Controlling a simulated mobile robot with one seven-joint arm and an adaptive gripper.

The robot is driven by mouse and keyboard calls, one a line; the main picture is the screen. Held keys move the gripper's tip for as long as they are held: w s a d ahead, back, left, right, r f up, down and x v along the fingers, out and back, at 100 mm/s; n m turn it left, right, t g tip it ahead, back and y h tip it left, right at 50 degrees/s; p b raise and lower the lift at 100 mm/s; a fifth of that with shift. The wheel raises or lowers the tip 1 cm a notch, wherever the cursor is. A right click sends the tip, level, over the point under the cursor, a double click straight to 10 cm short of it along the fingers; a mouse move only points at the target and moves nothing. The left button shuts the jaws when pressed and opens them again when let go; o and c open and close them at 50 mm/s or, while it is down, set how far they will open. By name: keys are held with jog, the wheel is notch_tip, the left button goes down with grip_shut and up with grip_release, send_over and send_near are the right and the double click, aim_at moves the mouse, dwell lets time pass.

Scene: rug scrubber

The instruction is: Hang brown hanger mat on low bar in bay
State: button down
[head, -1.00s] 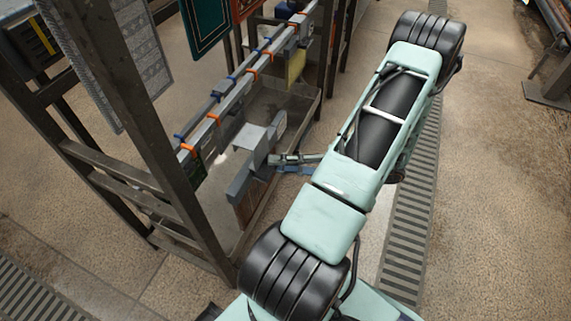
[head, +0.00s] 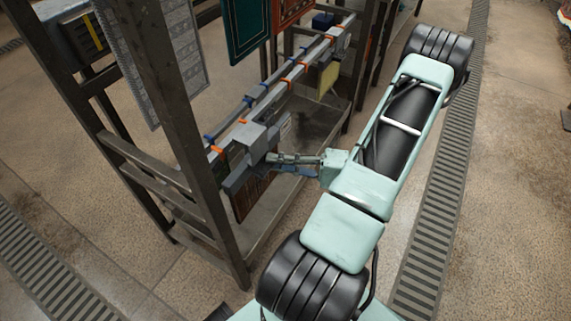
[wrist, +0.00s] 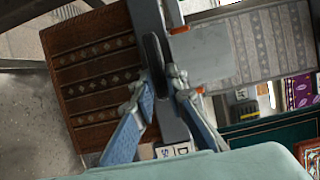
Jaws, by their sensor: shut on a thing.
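The brown patterned hanger mat (head: 250,194) hangs below its grey hanger (head: 238,178) in the head view. In the wrist view the mat (wrist: 100,72) fills the left side. My gripper (head: 272,160) is shut on the hanger, and its blue fingers (wrist: 161,88) close on the dark grip in the wrist view. The low bar (head: 262,103) is a double rail with blue and orange clips. The hanger's grey upper plate overlaps the near part of the bar in the head view; I cannot tell whether they touch.
A dark upright post (head: 180,130) of the rack stands left of the mat. A grey mat (head: 165,50), a teal mat (head: 233,25) and a red-brown mat (head: 288,12) hang higher up. A yellowish piece (head: 328,78) hangs further along the low bar. A tray (head: 268,222) lies below.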

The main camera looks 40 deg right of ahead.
jog(key=shift+w+a+p, duration=0.15)
jog(key=shift+w+a, duration=0.2)
jog(key=shift+w, duration=0.6)
jog(key=shift+w+a+p, duration=0.1)
jog(key=shift+w+a, duration=0.25)
jog(key=shift+w, duration=0.6)
jog(key=shift+w+a+p, duration=0.15)
jog(key=shift+w+a, duration=0.2)
jog(key=shift+w, duration=0.6)
jog(key=shift+f+b, duration=1.3)
jog(key=shift+f, duration=0.2)
jog(key=c, duration=1.8)
grip_release()
jog(key=shift+c, duration=0.2)
jog(key=v, duration=1.2)
jog(key=shift+d, duration=0.1)
